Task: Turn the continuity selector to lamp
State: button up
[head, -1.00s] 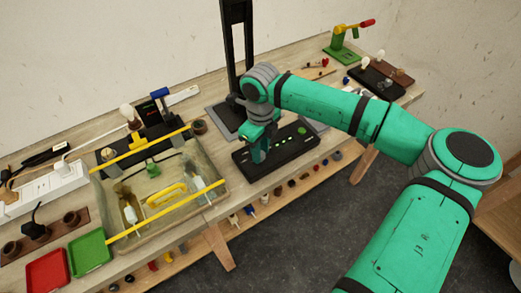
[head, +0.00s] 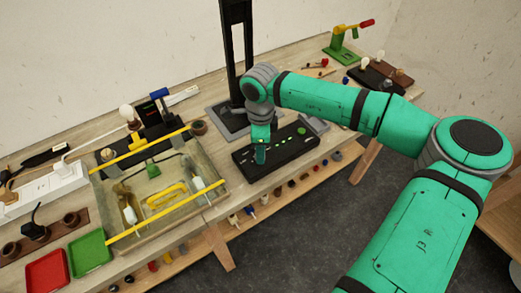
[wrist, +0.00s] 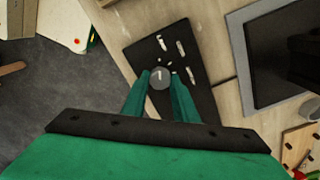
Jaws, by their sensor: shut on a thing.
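The continuity tester is a long black box (head: 240,163) on the bench, with small green lights and a round green button (head: 302,131) on its top. Its selector is a round grey knob (wrist: 159,77) with a pale pointer mark, seen in the wrist view. My gripper (head: 261,160) points down at the left part of the box. In the wrist view its two green fingers (wrist: 160,79) are shut on the knob, one on each side. The fingers hide part of the box, and the selector's position labels cannot be read.
A tray with yellow bars (head: 215,199) stands left of the box. A black upright post on a grey base (head: 222,117) rises close behind the box. Red (head: 46,270) and green (head: 90,251) trays lie at the front left.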

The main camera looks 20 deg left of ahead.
jog(key=shift+r, duration=0.1)
dwell(0.3)
jog(key=o, duration=1.1)
jog(key=shift+c, duration=0.2)
notch_tip(320, 180, up, 11)
jog(key=shift+d, duration=0.1)
